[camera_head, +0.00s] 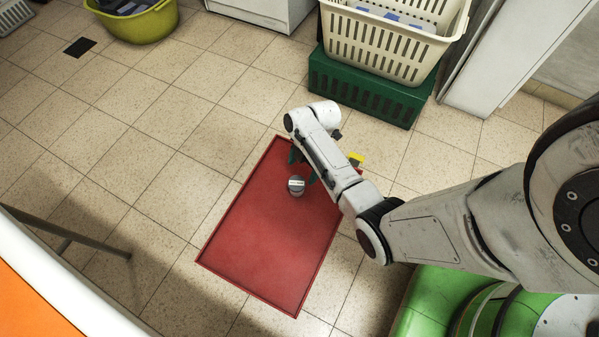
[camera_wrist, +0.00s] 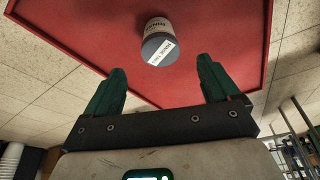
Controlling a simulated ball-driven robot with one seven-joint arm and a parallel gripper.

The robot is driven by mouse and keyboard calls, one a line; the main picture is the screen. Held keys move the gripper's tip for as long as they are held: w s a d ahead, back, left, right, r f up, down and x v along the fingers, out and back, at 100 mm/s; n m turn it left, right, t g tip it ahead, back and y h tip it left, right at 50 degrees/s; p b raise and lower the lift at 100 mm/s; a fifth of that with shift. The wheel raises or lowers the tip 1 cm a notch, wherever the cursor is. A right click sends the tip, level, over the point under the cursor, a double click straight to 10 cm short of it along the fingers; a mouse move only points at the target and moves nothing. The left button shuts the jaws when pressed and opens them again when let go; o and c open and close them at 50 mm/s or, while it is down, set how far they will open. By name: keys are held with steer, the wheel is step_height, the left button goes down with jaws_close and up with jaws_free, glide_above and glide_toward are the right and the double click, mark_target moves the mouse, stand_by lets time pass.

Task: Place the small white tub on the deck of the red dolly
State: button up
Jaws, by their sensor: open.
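The small white tub (camera_head: 296,187), with a grey lid and a white label, stands on the red dolly (camera_head: 262,245), near its far end. In the wrist view the tub (camera_wrist: 157,42) shows its white side and grey lid, with the red deck (camera_wrist: 85,32) all around it. My gripper (camera_wrist: 162,66) is open, its two green fingers apart and empty. The tub lies just beyond the fingertips, between their lines, and looks clear of both. In the head view my gripper (camera_head: 302,165) is partly hidden by my arm, beside the tub.
A cream basket (camera_head: 385,45) sits on a green crate (camera_head: 360,92) beyond the dolly. A yellow-green tub (camera_head: 145,24) is at the far left. A small yellow thing (camera_head: 356,159) shows beside my arm. The tiled floor left of the dolly is mostly clear.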

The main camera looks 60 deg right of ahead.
steer(key=s+a+r+m+h, duration=0.3)
steer(key=s+a+r+m, duration=1)
steer(key=r, duration=0.3)
steer(key=shift+a+r+m, duration=0.25)
steer(key=shift+r+m, duration=0.05)
steer(key=shift+m, duration=0.5)
